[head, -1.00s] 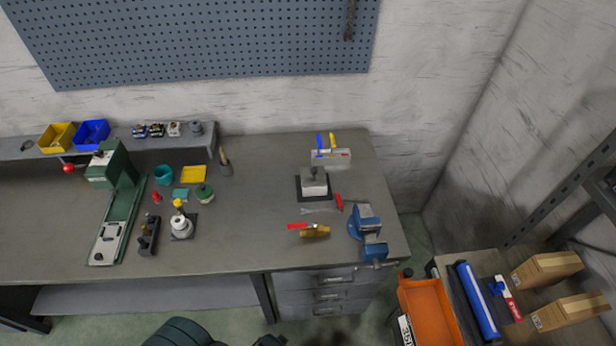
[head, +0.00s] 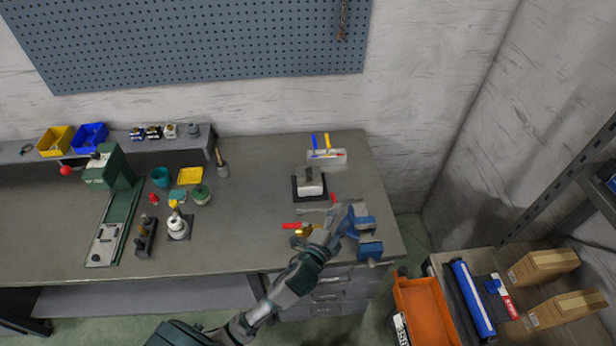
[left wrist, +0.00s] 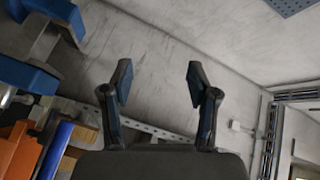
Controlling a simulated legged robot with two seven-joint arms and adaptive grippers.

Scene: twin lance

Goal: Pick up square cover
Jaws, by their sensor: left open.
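I cannot tell for sure which thing is the square cover. A small teal square piece (head: 178,196) lies flat on the bench, near a yellow square tray (head: 190,176). A grey metal block (head: 309,185) with a post on top stands on a black square base (head: 297,194) right of the bench's middle. My left gripper (head: 345,216) is over the bench's front right, beside the blue vise, away from the teal piece. In the left wrist view it (left wrist: 158,82) is open, with nothing between its fingers. My right gripper is out of view.
A blue vise (head: 369,247) stands at the bench's right edge. A red-handled tool (head: 292,226) lies beside my left arm. A green machine (head: 120,213) and a white-and-yellow fixture (head: 178,226) stand on the left. The bench (head: 245,225) is clear in the middle.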

